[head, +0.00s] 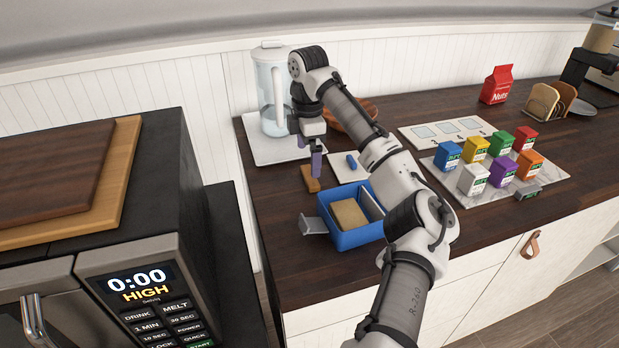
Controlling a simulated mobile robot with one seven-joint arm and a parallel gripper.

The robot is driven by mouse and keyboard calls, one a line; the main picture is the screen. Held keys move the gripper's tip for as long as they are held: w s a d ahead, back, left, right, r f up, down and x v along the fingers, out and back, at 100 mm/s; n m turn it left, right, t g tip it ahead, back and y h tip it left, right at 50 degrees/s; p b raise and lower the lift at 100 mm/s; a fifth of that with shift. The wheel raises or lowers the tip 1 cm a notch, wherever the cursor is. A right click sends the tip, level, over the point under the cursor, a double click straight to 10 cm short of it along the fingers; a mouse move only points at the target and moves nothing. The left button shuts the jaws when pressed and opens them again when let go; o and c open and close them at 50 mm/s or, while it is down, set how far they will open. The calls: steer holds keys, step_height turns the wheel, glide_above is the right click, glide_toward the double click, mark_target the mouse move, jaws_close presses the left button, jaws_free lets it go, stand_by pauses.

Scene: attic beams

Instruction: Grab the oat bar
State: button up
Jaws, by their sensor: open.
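A small brown bar (309,179), which looks like the oat bar, lies on the dark wooden counter at the left of centre in the head view. My gripper (310,157) points down just above and behind it, open, with purple fingertips. One fingertip overlaps the bar's top edge in the picture; I cannot tell whether they touch. Nothing shows between the fingers. A tan block (348,214) lies inside an open blue box (357,239) in front; I cannot tell what it is.
A white board with a blue item (351,161) lies right of the bar. A clear pitcher (272,90) stands behind on a white tray, near a wooden bowl (350,117). Several coloured cartons stand on a marble board (437,166). A microwave (150,290) fills the left.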

mark_target(310, 178)
steer(key=shift+s+d+f+p, duration=0.15)
steer(key=shift+f+p, duration=0.55)
steer(key=shift+f, duration=2.05)
steer(key=c, duration=0.8)
steer(key=shift+r, duration=0.1)
